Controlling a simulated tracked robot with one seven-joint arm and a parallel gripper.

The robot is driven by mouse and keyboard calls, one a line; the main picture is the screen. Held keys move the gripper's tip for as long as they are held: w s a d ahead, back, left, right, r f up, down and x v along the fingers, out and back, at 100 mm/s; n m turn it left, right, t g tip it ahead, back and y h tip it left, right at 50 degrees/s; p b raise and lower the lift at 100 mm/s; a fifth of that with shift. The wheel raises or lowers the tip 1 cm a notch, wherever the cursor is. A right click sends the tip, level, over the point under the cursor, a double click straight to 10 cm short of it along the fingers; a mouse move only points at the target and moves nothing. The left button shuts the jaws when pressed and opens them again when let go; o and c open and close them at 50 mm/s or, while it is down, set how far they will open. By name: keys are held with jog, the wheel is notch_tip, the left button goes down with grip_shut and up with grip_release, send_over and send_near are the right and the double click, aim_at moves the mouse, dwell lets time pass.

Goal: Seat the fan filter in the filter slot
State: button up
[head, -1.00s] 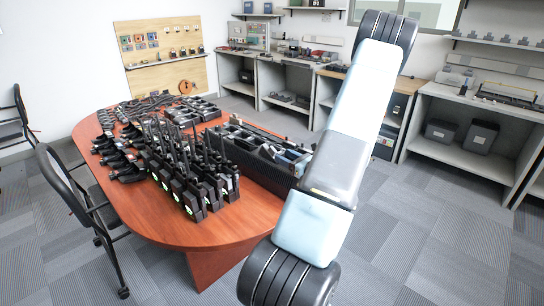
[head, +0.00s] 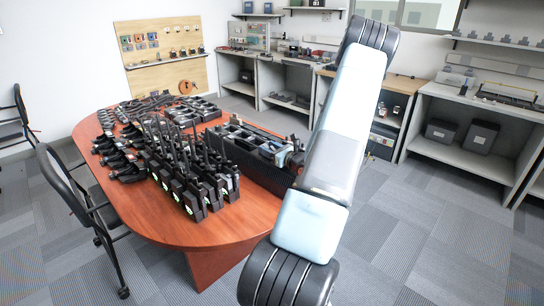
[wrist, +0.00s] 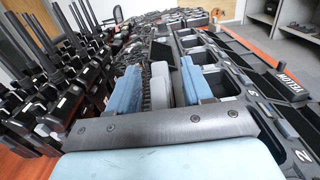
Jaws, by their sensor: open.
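My gripper (wrist: 161,80) shows in the wrist view as two blue fingers set apart, above the left side of a long black charger unit (wrist: 255,97). A grey piece (wrist: 160,90) shows between the fingers; I cannot tell whether it is the fan filter. A thin dark panel (wrist: 164,51) stands just beyond the fingers, and I cannot tell what it is. I cannot pick out the filter slot with certainty. In the head view the charger unit (head: 236,134) lies along the table's right edge, and my arm largely hides the gripper at its near end.
Several upright radios with long antennas (head: 190,180) crowd the wooden table (head: 240,222) left of the charger; they also stand close on the left in the wrist view (wrist: 60,85). Chairs (head: 75,195) stand at the left. The floor right of my arm is clear.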

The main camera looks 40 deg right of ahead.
jog(key=shift+c, duration=0.4)
grip_shut()
jog(key=shift+r, duration=0.1)
